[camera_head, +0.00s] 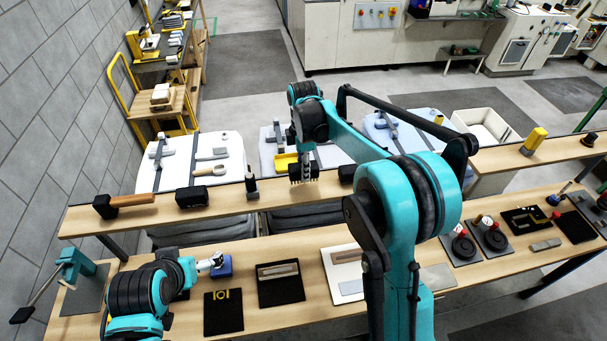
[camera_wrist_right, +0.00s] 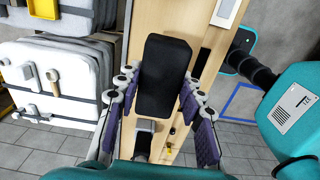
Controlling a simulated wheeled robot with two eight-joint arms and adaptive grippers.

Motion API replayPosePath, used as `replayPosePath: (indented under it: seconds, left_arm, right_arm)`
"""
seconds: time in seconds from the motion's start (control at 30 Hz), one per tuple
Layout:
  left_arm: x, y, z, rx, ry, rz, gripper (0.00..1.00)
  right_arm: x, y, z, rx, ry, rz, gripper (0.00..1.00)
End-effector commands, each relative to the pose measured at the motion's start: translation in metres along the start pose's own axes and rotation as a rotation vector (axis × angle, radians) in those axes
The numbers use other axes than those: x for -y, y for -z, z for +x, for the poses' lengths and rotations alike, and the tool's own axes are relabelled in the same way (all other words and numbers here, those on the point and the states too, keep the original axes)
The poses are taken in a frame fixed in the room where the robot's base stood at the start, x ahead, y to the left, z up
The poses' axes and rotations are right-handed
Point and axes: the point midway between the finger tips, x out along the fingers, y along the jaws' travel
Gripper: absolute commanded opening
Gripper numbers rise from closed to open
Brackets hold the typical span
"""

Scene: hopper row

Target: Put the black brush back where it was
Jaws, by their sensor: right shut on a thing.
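The black brush (camera_head: 303,174) is between the fingers of my right gripper (camera_head: 305,158), over the back edge of the raised wooden shelf. In the right wrist view the fingers (camera_wrist_right: 158,98) close on both sides of a black block, the brush (camera_wrist_right: 163,75). I cannot tell whether the brush touches the shelf. My left gripper (camera_head: 214,262) is low at the left, beside a blue block (camera_head: 221,267) on the lower bench; its fingers are too small to judge.
On the raised shelf (camera_head: 225,202) stand a wooden-handled brush (camera_head: 125,204), a black block (camera_head: 194,197), a small upright dark tool (camera_head: 251,187) and a dark object (camera_head: 347,174) just right of my gripper. A yellow piece (camera_head: 534,141) stands far right. Padded hoppers (camera_head: 204,160) lie behind.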

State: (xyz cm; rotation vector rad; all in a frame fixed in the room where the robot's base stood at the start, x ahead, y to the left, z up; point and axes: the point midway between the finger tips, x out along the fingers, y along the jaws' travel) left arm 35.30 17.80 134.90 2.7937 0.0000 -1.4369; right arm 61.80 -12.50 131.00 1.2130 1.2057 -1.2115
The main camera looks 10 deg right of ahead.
Motion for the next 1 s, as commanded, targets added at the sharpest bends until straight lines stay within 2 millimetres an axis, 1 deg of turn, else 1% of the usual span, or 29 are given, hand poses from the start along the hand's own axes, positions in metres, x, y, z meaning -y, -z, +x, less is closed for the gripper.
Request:
replayPosePath:
  seconds: [0.1,0.23,0.33,0.53,0.67,0.7,0.73,0.77,1.0]
  left_arm:
    - [0.000,0.002,-0.003,0.000,0.000,0.000,0.98]
    - [0.000,0.004,-0.005,0.000,0.000,0.000,0.98]
    - [0.000,0.004,-0.006,0.000,0.000,0.000,0.98]
    - [0.000,0.004,-0.005,0.000,0.000,0.000,0.98]
    - [0.000,0.001,-0.002,0.000,0.000,0.000,0.98]
    - [0.000,0.002,-0.002,0.000,0.000,0.000,0.98]
    - [0.000,0.002,-0.003,0.000,0.000,0.000,0.98]
    - [0.000,0.002,-0.003,0.000,0.000,0.000,0.98]
    - [0.000,0.002,-0.003,0.000,0.000,0.000,0.98]
  right_arm:
    - [-0.001,0.000,0.017,0.000,0.000,0.000,0.00]
    - [0.000,0.000,0.033,0.000,0.000,0.000,0.00]
    - [0.000,0.000,0.038,0.000,0.000,0.000,0.00]
    - [0.000,0.000,0.038,0.000,0.000,0.000,0.00]
    - [0.000,0.000,0.043,0.000,0.000,0.000,0.00]
    - [0.000,0.000,0.042,0.000,0.000,0.000,0.46]
    - [0.000,0.000,0.041,0.000,0.000,0.000,0.53]
    - [0.000,0.000,0.041,0.000,0.000,0.000,0.58]
    - [0.000,0.000,0.041,0.000,0.000,0.000,0.58]
